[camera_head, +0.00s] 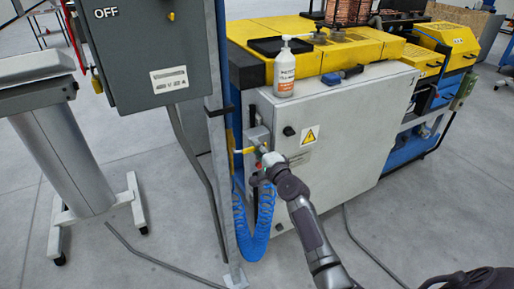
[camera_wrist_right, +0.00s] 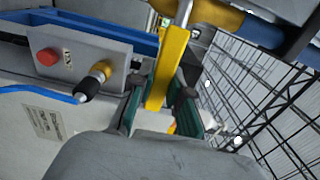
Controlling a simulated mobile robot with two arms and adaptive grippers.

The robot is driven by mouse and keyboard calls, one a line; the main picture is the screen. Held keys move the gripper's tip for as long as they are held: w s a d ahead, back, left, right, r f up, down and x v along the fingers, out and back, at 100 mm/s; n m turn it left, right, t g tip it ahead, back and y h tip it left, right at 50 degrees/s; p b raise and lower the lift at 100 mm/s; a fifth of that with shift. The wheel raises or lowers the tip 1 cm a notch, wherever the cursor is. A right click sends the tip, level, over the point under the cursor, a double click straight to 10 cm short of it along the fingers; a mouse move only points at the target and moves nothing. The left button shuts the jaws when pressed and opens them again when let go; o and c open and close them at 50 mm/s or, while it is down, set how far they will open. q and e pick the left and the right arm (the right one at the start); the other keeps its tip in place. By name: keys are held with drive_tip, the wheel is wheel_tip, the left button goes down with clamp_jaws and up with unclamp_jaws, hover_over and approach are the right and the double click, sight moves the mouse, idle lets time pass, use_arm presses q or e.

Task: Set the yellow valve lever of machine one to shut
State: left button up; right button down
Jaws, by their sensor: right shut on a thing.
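The yellow valve lever (camera_wrist_right: 168,65) runs between the two fingers of my right gripper (camera_wrist_right: 158,92) in the right wrist view. The fingers are shut on it, one on each side. In the head view my right gripper (camera_head: 262,160) is at the left end of the machine's grey cabinet, and a short piece of the yellow lever (camera_head: 244,150) shows beside it. The gripper hides the rest of the lever there. My left gripper is not in view.
A grey box with a red button (camera_wrist_right: 47,57) and a black-tipped fitting (camera_wrist_right: 92,82) sit beside the lever. A coiled blue hose (camera_head: 255,225) hangs below the gripper. A grey post (camera_head: 222,150) and switch box (camera_head: 150,50) stand close left. A pump bottle (camera_head: 285,70) stands on the cabinet.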

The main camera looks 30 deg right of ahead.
drive_tip(key=shift+f, duration=0.1)
drive_tip(key=c, duration=1.1)
unclamp_jaws()
drive_tip(key=s, duration=1.2)
drive_tip(key=shift+d, duration=0.2)
drive_tip(key=s+a+f+n+g, duration=0.2)
drive_tip(key=s+f+n+g, duration=0.15)
drive_tip(key=f, duration=0.85)
drive_tip(key=s+a+f+n+g, duration=0.2)
drive_tip(key=s+f, duration=0.3)
drive_tip(key=f, duration=0.7)
drive_tip(key=s+a+f+n+g, duration=0.25)
drive_tip(key=s+f, duration=0.25)
drive_tip(key=f, duration=0.6)
drive_tip(key=s+f+n+g, duration=0.3)
drive_tip(key=s+f, duration=0.3)
drive_tip(key=s, duration=0.5)
drive_tip(key=s+a+f+n+g, duration=0.1)
drive_tip(key=s+f+n+g, duration=0.2)
drive_tip(key=s, duration=0.9)
drive_tip(key=s+f+n+g, duration=0.3)
drive_tip(key=s+f+n, duration=0.3)
drive_tip(key=s+f, duration=0.4)
drive_tip(key=shift+s+a+f+h, duration=0.15)
drive_tip(key=shift+s, duration=0.45)
drive_tip(key=shift+s+a+f+h, duration=0.1)
drive_tip(key=shift+s+f+h, duration=0.05)
drive_tip(key=shift+s, duration=0.45)
